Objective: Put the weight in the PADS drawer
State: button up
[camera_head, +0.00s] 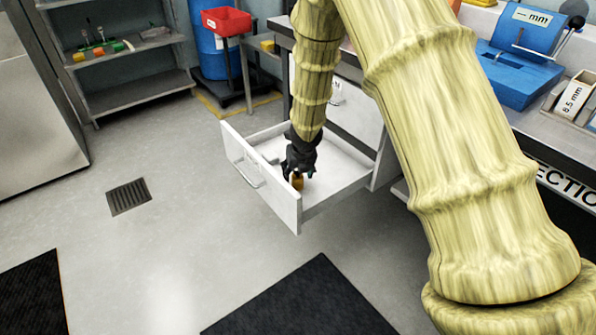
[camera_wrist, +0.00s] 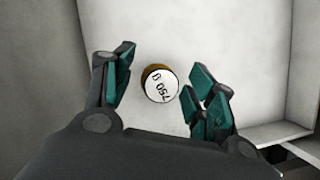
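The weight (camera_wrist: 160,84) shows in the wrist view as a brass-coloured cylinder with a white top marked "750 g". In the head view its golden side (camera_head: 297,181) shows just below my gripper (camera_head: 298,168), inside the pulled-out white drawer (camera_head: 336,190). My gripper (camera_wrist: 162,72) is open in the wrist view, one teal-padded finger on each side of the weight, with gaps on both sides. The weight appears upright over the drawer floor (camera_wrist: 215,35). The drawer's label is not readable in either view.
The cabinet has another drawer front (camera_head: 345,105) behind. A blue device (camera_head: 515,75) and a box marked "8.5 mm" (camera_head: 570,98) stand on the bench. Floor left of the drawer is clear.

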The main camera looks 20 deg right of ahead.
jog(key=shift+r, duration=0.1)
jog(key=shift+r+p, duration=0.25)
jog(key=shift+p, duration=0.05)
jog(key=p+v, duration=0.5)
jog(key=v, duration=0.6)
jog(key=shift+s+r, duration=0.2)
jog(key=shift+r, duration=0.05)
dwell(0.8)
